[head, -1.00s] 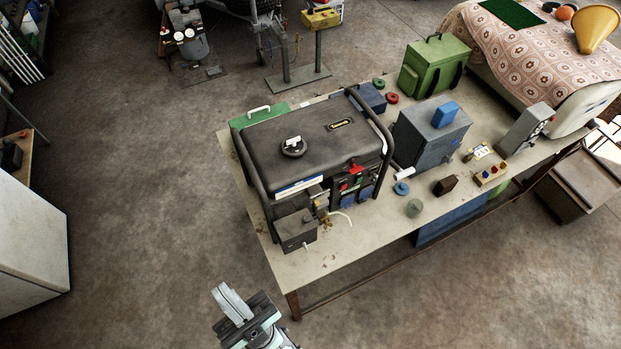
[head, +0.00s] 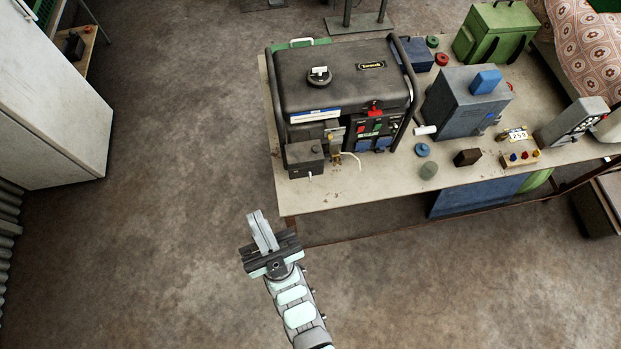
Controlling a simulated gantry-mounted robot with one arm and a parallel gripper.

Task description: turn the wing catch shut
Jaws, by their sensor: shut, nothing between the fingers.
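The wing catch is too small to make out for certain. A black generator (head: 345,75) stands on the workbench, with a small dark box (head: 305,158) and a brass-coloured fitting (head: 336,136) at its front left corner. A grey metal box (head: 462,103) stands to its right, with a white cylindrical part (head: 425,130) sticking out near its lower left edge. My gripper (head: 259,226) shows over the floor, in front of the bench's left end. Its pale fingers are together and empty, apart from everything on the bench.
The workbench (head: 330,195) also carries a green case (head: 495,35), a red ring (head: 442,59), a blue ring (head: 422,150) and a brown block (head: 467,157) near its front. A white cabinet (head: 50,100) stands at left. The floor between is clear.

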